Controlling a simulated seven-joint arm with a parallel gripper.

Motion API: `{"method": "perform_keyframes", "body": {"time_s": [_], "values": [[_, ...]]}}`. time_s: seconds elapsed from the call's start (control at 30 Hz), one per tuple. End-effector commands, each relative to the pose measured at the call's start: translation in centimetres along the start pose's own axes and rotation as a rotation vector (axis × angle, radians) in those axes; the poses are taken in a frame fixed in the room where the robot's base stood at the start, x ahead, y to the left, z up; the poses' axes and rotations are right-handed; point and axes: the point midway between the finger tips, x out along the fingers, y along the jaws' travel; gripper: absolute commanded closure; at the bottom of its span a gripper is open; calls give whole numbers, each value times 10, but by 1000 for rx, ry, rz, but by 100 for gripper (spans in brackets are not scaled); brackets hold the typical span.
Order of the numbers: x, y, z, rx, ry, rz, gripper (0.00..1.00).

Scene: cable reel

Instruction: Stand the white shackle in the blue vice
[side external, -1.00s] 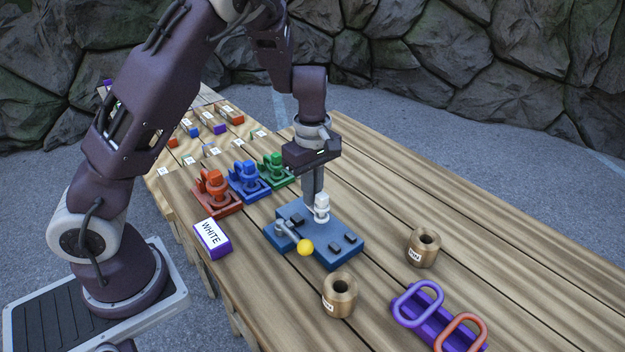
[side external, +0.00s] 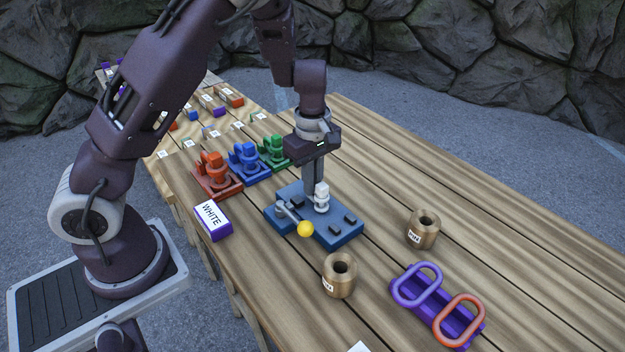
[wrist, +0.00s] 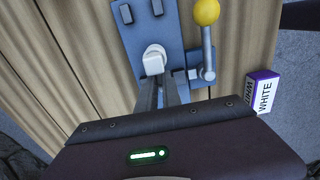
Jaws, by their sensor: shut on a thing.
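The white shackle (side external: 322,196) is upright at the far side of the blue vice (side external: 341,237), between its raised blocks. My gripper (side external: 314,202) is shut on the shackle from above and points down. The vice's lever with a yellow ball (side external: 305,229) lies over the plate's near side.
A purple box labelled WHITE (side external: 213,220) stands left of the vice. Orange (side external: 215,175), blue (side external: 247,162) and green (side external: 274,152) fixtures stand behind.

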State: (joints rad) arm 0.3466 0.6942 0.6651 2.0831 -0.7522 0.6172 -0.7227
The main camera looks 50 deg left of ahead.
Motion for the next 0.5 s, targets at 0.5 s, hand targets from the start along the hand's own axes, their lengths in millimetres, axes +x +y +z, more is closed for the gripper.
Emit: {"method": "perform_keyframes", "body": {"time_s": [0.5], "values": [[4,0,0,0,0,0,65]]}}
